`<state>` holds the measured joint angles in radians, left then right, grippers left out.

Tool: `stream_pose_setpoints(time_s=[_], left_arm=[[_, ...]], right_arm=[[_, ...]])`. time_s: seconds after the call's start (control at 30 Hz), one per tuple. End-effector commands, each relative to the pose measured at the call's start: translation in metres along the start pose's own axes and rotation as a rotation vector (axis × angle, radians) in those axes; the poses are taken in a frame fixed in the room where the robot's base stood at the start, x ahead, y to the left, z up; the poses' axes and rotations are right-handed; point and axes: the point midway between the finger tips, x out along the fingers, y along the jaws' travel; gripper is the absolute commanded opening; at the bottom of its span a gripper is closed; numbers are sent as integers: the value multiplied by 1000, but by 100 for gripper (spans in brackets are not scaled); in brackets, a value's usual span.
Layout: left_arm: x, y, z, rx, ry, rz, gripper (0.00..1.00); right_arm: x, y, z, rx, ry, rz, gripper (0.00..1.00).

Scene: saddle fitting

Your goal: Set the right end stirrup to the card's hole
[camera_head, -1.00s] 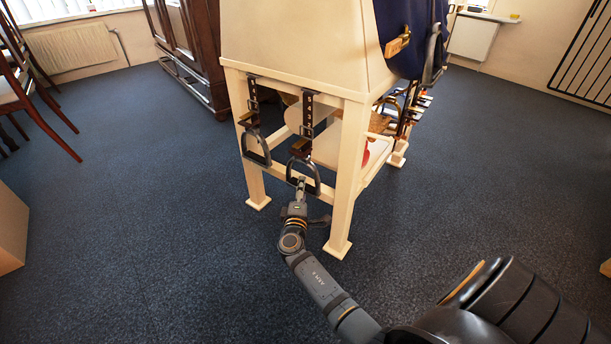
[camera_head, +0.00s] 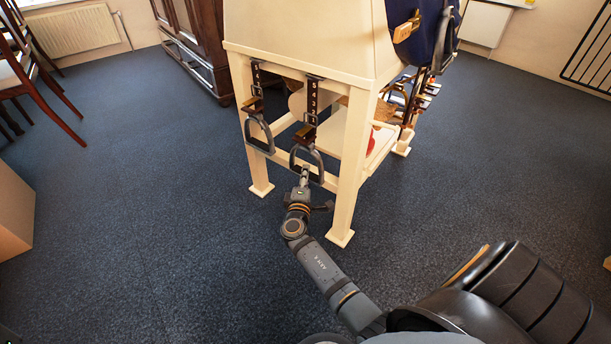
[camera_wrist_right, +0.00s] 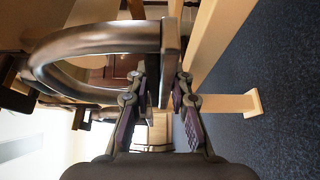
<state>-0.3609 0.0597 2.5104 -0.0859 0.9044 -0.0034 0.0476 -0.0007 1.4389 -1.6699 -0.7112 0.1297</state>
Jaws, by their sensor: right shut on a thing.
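Two dark metal stirrups hang on dark straps from the end of a cream wooden stand. The right end stirrup (camera_head: 319,157) hangs below its strap (camera_head: 312,97), which has a row of pale marks and a buckle. The left end stirrup (camera_head: 270,147) hangs free beside it. My right gripper (camera_head: 304,172) reaches up from below and is shut on the right stirrup's bottom bar. In the right wrist view the fingers (camera_wrist_right: 161,88) close on that bar (camera_wrist_right: 171,60), with the curved arch (camera_wrist_right: 95,40) to the left. I cannot make out a card with a readable hole number. My left gripper is not in view.
The cream stand (camera_head: 349,170) has a leg close to the right of my gripper. A blue saddle piece (camera_head: 420,45) with a tan tag (camera_head: 406,27) is at upper right. A dark cabinet (camera_head: 192,40) stands behind.

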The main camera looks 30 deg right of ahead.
Motion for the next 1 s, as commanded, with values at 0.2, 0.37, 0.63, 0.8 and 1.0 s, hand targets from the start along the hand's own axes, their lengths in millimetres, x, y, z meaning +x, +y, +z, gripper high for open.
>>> stream_pose_setpoints(time_s=[0.2,0.37,0.63,0.8,1.0], left_arm=[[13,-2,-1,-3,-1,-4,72],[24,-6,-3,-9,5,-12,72],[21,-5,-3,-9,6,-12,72],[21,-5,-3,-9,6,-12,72],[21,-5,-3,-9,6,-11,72]], right_arm=[[0,18,0,0,0,1,0],[0,36,0,0,0,1,0],[0,33,0,0,0,1,25],[0,33,0,0,0,1,43],[0,32,0,0,0,0,43]])
